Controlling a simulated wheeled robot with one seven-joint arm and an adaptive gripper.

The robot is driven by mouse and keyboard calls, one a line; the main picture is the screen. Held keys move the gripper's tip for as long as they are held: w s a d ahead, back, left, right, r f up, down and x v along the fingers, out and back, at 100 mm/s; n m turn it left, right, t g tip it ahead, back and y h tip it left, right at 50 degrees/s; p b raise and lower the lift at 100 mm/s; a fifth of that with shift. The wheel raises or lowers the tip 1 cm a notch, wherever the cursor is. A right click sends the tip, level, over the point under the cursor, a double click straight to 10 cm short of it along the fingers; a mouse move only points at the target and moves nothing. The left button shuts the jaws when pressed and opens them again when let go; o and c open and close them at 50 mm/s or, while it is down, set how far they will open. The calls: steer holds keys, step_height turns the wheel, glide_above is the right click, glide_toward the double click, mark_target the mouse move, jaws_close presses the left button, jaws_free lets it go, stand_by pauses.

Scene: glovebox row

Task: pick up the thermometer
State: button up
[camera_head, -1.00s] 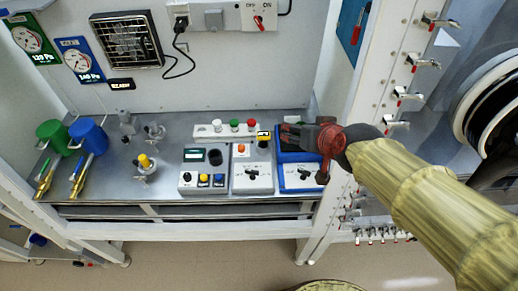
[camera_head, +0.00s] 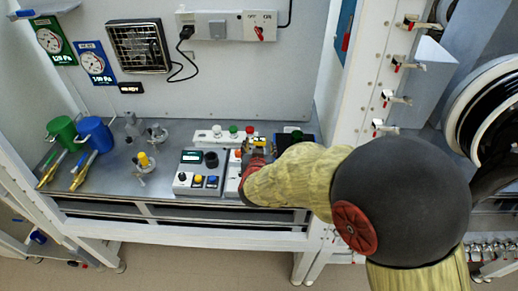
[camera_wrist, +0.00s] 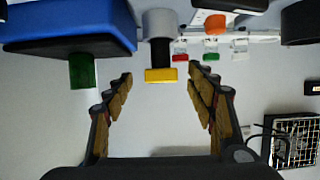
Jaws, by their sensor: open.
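I cannot tell for sure which thing is the thermometer. In the wrist view, a grey cylinder (camera_wrist: 159,24) with a flat yellow end piece (camera_wrist: 160,75) stands between the fingertips of my gripper (camera_wrist: 160,84). My fingers are spread on both sides, with visible gaps to the yellow piece. In the head view my gripper (camera_head: 257,152) is over the boxes on the bench, and my arm hides much of that area.
A blue box (camera_wrist: 60,28) with a green knob (camera_wrist: 83,70) is close beside the left finger in the wrist view. A button bar (camera_head: 217,137) lies behind. Blue (camera_head: 94,133) and green (camera_head: 62,131) mugs stand on the left of the bench (camera_head: 112,180).

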mark_target(259, 145)
steer(key=w+f, duration=0.1)
steer(key=w+f+b, duration=0.1)
steer(key=w, duration=0.1)
steer(key=shift+w+f, duration=0.1)
steer(key=shift+f, duration=0.15)
steer(key=shift+w+b, duration=0.3)
steer(key=shift+w, duration=0.05)
steer(key=shift+c, duration=0.4)
steer(key=c, duration=1.3)
steer(key=shift+r, duration=0.1)
